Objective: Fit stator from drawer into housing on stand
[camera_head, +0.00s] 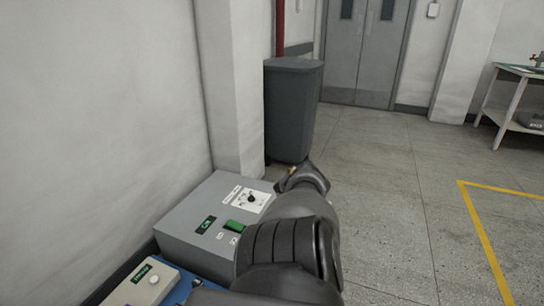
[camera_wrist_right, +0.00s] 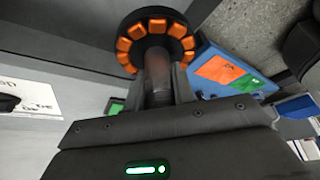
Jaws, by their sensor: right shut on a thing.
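The stator (camera_wrist_right: 157,26), a dark round disc with several orange coils around its rim, shows at the top of the right wrist view. My right gripper (camera_wrist_right: 158,80) is shut on the grey shaft below the disc and holds the stator out in front of the wrist. In the head view my right arm reaches forward over the grey control box, and its own links hide most of the gripper and the stator. My left gripper is in neither view. I cannot make out the housing, the stand or the drawer.
A grey control box (camera_head: 190,235) with a dial and green switch stands by the left wall. A smaller pale box (camera_head: 143,287) is nearer. A grey bin (camera_head: 291,110) stands behind. A worktable (camera_head: 500,100) is far right. The floor (camera_head: 400,190) to the right is clear.

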